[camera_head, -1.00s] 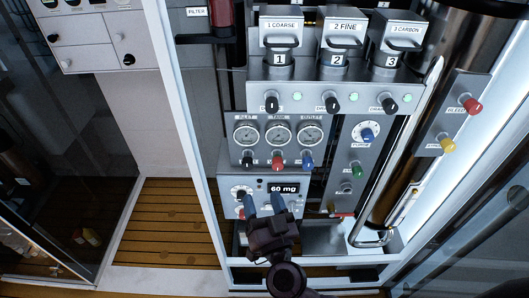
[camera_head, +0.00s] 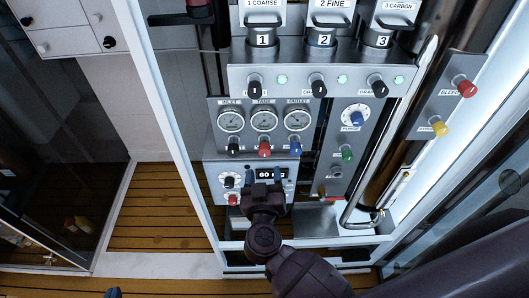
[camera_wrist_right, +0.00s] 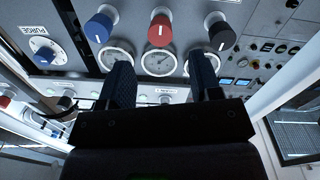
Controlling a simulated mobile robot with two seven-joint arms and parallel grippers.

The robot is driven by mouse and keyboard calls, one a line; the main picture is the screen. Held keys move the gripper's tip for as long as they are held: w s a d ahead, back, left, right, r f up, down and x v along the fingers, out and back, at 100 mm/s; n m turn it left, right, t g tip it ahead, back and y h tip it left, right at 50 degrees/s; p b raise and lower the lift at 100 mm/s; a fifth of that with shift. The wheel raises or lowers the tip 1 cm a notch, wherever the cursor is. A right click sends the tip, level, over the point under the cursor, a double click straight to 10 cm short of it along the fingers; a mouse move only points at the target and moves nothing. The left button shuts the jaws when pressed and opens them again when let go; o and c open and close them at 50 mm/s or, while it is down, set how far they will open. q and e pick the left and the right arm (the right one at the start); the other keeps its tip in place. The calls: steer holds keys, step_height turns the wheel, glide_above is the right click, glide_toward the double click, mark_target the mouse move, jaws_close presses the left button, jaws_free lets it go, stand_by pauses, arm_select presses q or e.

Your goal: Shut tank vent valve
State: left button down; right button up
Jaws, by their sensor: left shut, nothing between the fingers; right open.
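A red knob (camera_head: 265,150) sits below the gauge marked TANK (camera_head: 264,121) on the grey panel, between a black knob (camera_head: 233,145) and a blue knob (camera_head: 295,150). In the right wrist view the red knob (camera_wrist_right: 160,30) shows a white pointer line, roughly upright in that picture. My right gripper (camera_head: 263,184) is open and empty, below the red knob and in front of the display. In the wrist view its fingers (camera_wrist_right: 162,66) lie either side of the knob's line, apart from it. Only a blue tip of my left gripper (camera_head: 113,292) shows at the bottom edge.
Three filter housings with black knobs (camera_head: 319,84) stand above the gauges. A blue PURGE dial (camera_head: 357,118) and green knob (camera_head: 347,153) are to the right. Red and yellow knobs (camera_head: 440,128) sit on the right side plate. A metal pipe (camera_head: 395,150) runs beside it.

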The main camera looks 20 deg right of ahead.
mark_target(265, 154)
arm_select(q)
steer(key=shift+s+f, duration=0.2)
steer(key=shift+f, duration=0.2)
arm_select(e)
steer(key=x, duration=0.7)
steer(key=shift+w+d, duration=0.1)
steer(key=shift+w, duration=0.15)
steer(key=shift+c, duration=0.5)
